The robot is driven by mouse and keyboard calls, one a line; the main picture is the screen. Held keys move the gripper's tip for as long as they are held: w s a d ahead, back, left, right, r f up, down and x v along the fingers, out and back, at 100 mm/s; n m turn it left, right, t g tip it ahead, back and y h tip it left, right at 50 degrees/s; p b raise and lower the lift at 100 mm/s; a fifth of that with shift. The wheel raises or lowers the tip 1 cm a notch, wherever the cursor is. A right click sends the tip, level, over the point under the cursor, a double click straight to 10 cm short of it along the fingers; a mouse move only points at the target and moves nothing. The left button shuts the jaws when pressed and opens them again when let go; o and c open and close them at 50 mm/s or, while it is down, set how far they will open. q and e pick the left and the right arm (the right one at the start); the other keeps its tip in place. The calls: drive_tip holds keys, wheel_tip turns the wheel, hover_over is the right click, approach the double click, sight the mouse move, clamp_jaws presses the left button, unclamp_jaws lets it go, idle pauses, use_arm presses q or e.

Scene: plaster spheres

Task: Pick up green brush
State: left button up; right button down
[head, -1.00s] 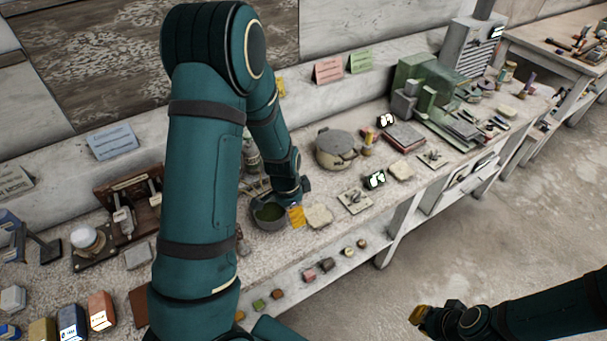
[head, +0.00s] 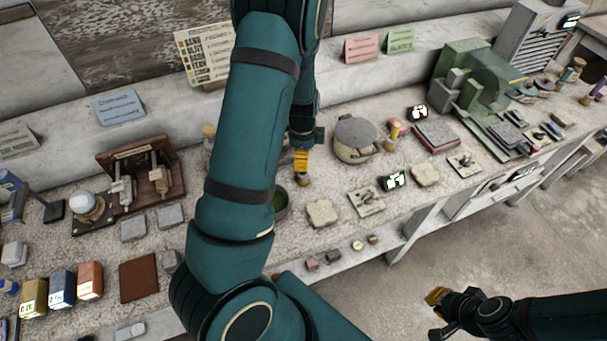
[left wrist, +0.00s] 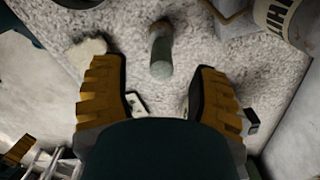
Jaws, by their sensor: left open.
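My left gripper (head: 302,162) is over the workbench, just left of the round grey lidded pot (head: 356,138). In the left wrist view its two yellow ribbed fingers (left wrist: 160,100) are apart with nothing between them. A short upright cylinder with a grey-green end (left wrist: 160,58) stands just beyond the fingertips, roughly centred between them. It may be the green brush, but its bristles cannot be made out. In the head view my left arm and gripper hide most of that spot. My right gripper (head: 437,312) hangs over the floor, away from the bench; its opening is unclear.
A dark bowl (head: 280,203) sits partly behind my left arm. Pale slabs (head: 322,212) lie near the bench's front edge. A green machine (head: 467,75) stands at the back right. Coloured boxes (head: 62,289) stand at the lower left.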

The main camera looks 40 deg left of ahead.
use_arm(q)
wheel_tip(320, 180, down, 6)
drive_tip(key=shift+w+f, duration=0.1)
drive_tip(key=shift+f, duration=0.15)
clamp_jaws()
idle(0.3)
